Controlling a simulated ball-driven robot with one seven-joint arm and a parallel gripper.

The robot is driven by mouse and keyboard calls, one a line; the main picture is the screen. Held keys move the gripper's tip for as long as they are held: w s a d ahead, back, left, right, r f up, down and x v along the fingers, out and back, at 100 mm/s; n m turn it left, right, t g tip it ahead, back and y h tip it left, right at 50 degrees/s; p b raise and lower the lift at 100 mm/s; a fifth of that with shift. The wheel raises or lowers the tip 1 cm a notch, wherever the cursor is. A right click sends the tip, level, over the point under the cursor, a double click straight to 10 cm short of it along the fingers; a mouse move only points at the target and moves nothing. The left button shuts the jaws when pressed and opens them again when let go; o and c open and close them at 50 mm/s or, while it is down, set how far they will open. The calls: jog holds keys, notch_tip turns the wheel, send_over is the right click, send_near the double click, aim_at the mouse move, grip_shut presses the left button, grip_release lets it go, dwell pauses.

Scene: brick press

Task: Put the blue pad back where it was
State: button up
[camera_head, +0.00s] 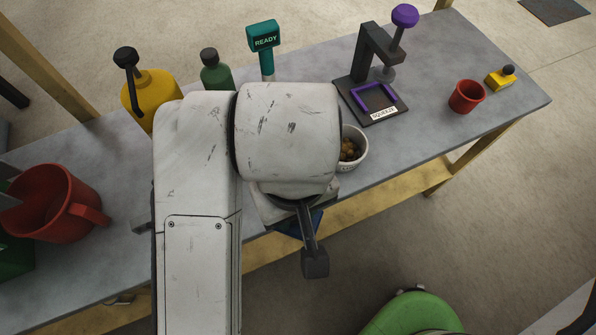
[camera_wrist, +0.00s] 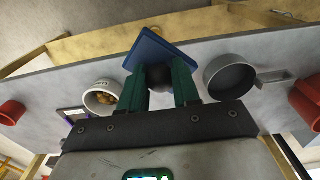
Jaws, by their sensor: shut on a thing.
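My gripper (camera_wrist: 159,88) has green fingers shut on the dark round knob (camera_wrist: 158,75) of the blue pad (camera_wrist: 168,46). The blue pad is a flat square, tilted in the wrist view. In the head view a small part of the blue pad (camera_head: 288,227) shows below my wrist, near the table's front edge; my arm hides the rest. The press (camera_head: 371,62) stands at the back right, with a purple knob on top and a purple square frame on its dark base. I cannot tell how high the pad is.
A white bowl (camera_head: 358,150) with brown lumps is just right of my wrist. A red cup (camera_head: 466,96), a yellow box (camera_head: 500,79), a teal READY sign (camera_head: 263,39), bottles and a red jug (camera_head: 55,203) stand around. A grey round pan (camera_wrist: 230,76) shows in the wrist view.

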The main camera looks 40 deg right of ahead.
jog(key=w+d+f, duration=0.2)
jog(key=w, duration=0.1)
jog(key=w+d+f, duration=0.2)
jog(key=w+f, duration=0.1)
jog(key=w, duration=0.1)
jog(key=w+d+f, duration=0.3)
jog(key=shift+w+d+f, duration=0.1)
jog(key=shift+w+f, duration=0.05)
jog(key=shift+f, duration=0.1)
jog(key=shift+w+d+f, duration=0.25)
jog(key=shift+w+f, duration=0.2)
jog(key=shift+f, duration=0.2)
jog(key=shift+w+f, duration=0.1)
jog(key=shift+f, duration=1.5)
jog(key=shift+f, duration=0.1)
jog(key=o, duration=0.9)
jog(key=shift+o, duration=0.2)
notch_tip(320, 180, up, 12)
jog(key=p, duration=0.2)
